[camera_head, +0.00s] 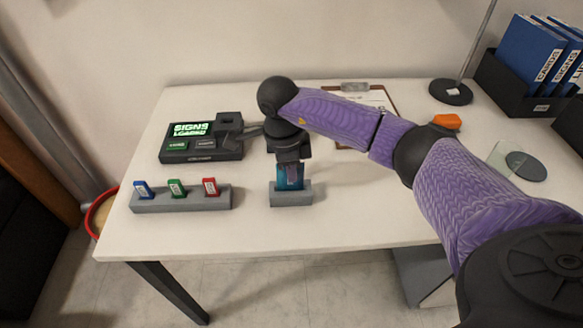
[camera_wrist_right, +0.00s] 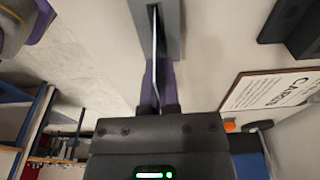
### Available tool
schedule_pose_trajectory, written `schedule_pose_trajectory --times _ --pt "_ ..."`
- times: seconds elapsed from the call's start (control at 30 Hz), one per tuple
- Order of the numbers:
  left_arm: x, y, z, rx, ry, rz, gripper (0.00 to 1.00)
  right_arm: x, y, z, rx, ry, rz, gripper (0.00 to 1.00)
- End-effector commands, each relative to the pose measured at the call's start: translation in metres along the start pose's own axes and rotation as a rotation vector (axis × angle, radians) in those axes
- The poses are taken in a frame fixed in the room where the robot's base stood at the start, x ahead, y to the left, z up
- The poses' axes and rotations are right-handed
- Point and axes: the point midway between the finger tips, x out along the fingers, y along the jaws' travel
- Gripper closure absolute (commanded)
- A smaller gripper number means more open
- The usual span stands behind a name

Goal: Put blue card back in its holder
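The blue card (camera_head: 290,178) stands upright at the small grey holder (camera_head: 291,198) near the table's front. Its lower edge appears to be in the holder's slot. My right gripper (camera_head: 290,162) is directly above, pointing down, with its fingers on the card's upper part. In the right wrist view the card (camera_wrist_right: 156,50) shows edge-on between the fingers of the gripper (camera_wrist_right: 158,85), which look closed on it. It runs toward the slot of the grey holder (camera_wrist_right: 174,25). How deep it sits is hard to tell. My left gripper is not in view.
A long grey stand (camera_head: 181,203) with blue, green and red tags is left of the holder. A black device with a green screen (camera_head: 191,130) stands behind it. A clipboard (camera_head: 354,87) lies at the back. A lamp base (camera_head: 451,92) and binder box (camera_head: 510,92) are at right.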

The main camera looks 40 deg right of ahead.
Motion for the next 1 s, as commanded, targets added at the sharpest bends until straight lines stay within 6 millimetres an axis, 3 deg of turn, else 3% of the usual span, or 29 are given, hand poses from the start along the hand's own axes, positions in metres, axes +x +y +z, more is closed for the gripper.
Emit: schedule_pose_trajectory --times 0.6,1.0 --pt "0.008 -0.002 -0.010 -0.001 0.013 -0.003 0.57 0.012 0.000 0.001 0.000 0.001 0.001 1.00" --pt "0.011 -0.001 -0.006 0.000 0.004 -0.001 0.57 0.018 0.000 0.002 0.000 0.001 0.000 1.00"
